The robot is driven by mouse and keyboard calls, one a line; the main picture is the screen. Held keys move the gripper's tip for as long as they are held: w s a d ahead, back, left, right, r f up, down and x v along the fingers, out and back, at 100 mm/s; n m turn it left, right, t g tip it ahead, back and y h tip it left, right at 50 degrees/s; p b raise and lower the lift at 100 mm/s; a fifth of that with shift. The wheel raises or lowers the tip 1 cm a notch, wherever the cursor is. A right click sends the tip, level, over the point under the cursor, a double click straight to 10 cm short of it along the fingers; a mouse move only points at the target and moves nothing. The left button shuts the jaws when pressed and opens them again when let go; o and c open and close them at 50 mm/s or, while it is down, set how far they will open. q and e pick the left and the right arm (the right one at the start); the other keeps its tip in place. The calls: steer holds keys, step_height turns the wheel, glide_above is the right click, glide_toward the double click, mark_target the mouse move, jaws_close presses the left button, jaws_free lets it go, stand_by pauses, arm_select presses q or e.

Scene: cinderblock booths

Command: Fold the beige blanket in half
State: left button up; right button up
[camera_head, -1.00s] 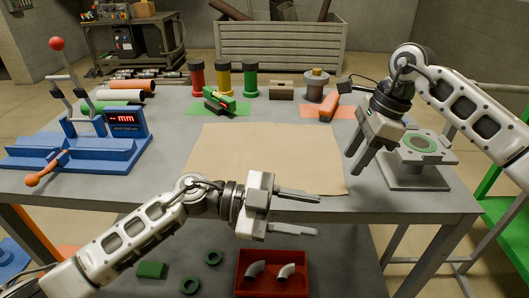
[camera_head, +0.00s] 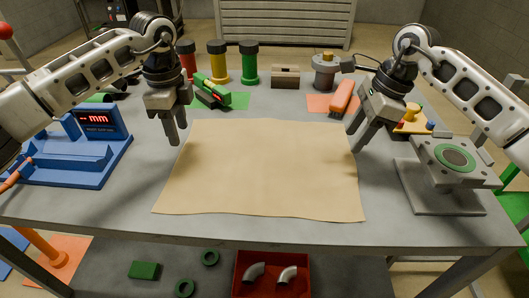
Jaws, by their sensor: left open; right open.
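The beige blanket (camera_head: 262,172) lies flat and unfolded on the grey table, its near edge close to the table's front edge. My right gripper (camera_head: 354,140) points down at the blanket's far right corner, open and empty. I cannot tell whether either gripper's fingertips touch the table or the cloth.
A blue measuring device (camera_head: 85,150) stands left, a grey fixture with a green ring (camera_head: 445,175) right. Behind the blanket are red, yellow (camera_head: 217,62) and green (camera_head: 249,63) cylinders, green pliers-like tool (camera_head: 212,92), small brown box (camera_head: 285,77) and orange-handled tool (camera_head: 342,96). A red bin (camera_head: 271,274) sits below.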

mark_target(186, 156)
arm_select(q)
steer(key=shift+f, duration=2.75)
arm_select(e)
steer(key=shift+f, duration=2.75)
arm_select(q)
steer(key=shift+f, duration=0.15)
arm_select(e)
steer(key=shift+f, duration=0.15)
arm_select(q)
jaws_close()
arm_select(e)
jaws_close()
